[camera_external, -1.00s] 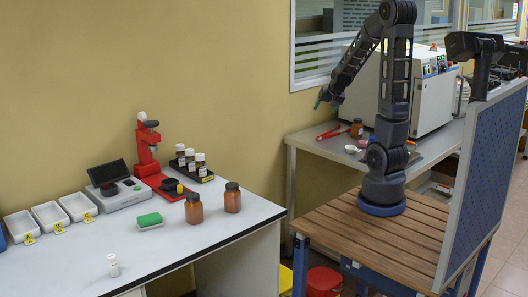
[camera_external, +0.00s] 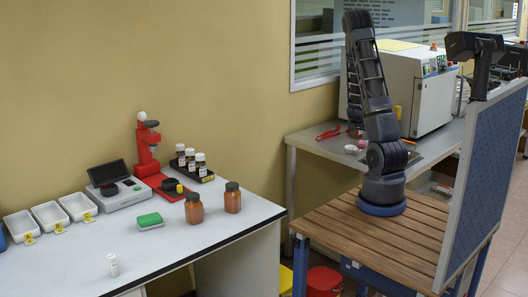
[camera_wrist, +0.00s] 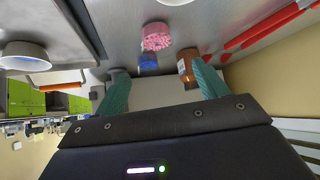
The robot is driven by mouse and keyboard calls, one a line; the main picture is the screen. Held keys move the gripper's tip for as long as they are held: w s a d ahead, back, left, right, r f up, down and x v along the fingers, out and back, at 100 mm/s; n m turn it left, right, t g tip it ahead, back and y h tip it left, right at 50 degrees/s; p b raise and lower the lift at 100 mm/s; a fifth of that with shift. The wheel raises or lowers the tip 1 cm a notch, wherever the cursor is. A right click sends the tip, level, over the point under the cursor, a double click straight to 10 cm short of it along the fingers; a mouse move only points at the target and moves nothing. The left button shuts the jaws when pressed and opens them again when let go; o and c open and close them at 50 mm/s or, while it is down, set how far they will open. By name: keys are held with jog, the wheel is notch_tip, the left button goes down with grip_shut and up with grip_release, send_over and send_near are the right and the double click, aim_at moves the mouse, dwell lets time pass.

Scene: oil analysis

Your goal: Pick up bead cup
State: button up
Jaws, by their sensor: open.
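In the wrist view, a small cup of pink beads (camera_wrist: 155,37) stands on the grey metal bench, beyond my fingertips and near the middle. A small blue cup or bead pile (camera_wrist: 148,62) shows just below it in the picture. My gripper (camera_wrist: 160,88) has its two teal fingers spread wide, with nothing between them. The cups lie ahead of the gap, apart from the fingers.
A brown bottle (camera_wrist: 187,66) stands close to the right finger in the wrist view. Red-handled tongs (camera_wrist: 270,30) lie further right. A white bowl (camera_wrist: 25,54) is at left. A white instrument (camera_external: 425,90) stands behind the arm on the bench.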

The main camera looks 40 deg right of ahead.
jog(key=shift+x, duration=5.4)
jog(key=shift+s, duration=0.2)
jog(key=c, duration=1.1)
jog(key=shift+r, duration=0.1)
notch_tip(320, 180, up, 20)
jog(key=shift+f, duration=0.1)
